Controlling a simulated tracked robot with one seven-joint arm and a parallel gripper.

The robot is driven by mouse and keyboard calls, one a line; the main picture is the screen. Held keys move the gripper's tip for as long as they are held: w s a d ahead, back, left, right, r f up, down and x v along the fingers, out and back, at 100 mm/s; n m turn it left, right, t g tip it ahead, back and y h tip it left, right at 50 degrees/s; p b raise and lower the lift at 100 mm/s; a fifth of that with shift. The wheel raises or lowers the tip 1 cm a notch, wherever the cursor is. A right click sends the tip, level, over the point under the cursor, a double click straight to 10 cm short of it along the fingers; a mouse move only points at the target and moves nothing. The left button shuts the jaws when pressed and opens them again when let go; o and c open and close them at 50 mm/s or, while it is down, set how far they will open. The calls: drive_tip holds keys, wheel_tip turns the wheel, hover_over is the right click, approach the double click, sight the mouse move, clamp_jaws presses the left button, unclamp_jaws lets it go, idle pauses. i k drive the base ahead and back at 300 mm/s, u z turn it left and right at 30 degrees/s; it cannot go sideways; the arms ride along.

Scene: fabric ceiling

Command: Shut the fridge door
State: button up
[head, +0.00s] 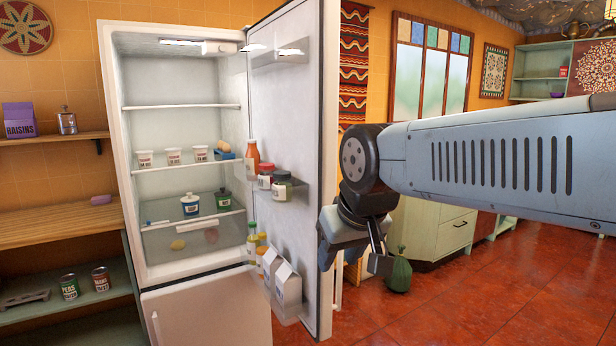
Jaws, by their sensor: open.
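The white fridge (123,190) stands at left centre with its upper compartment open and lit. Its door (312,200) is swung wide open on the right side of the compartment, with its shelved inner face turned to the left. My gripper (355,262) hangs just right of the door's edge, at the end of my arm. It is open and holds nothing I can see. Its left finger overlaps the door edge in the picture; I cannot tell whether it touches.
Bottles, jars and cartons (287,285) stand in the door shelves. Tubs (173,156) stand inside the fridge. Wooden shelves (60,225) are at left. A green cabinet (430,228) and a dark green round object (398,272) are behind my gripper. Red floor (480,300) is clear at right.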

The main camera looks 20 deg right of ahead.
sight(293, 56)
drive_tip(key=z, duration=1.55)
drive_tip(key=i, duration=2.25)
drive_tip(key=z, duration=0.55)
drive_tip(key=i, duration=0.35)
drive_tip(key=u, duration=3.35)
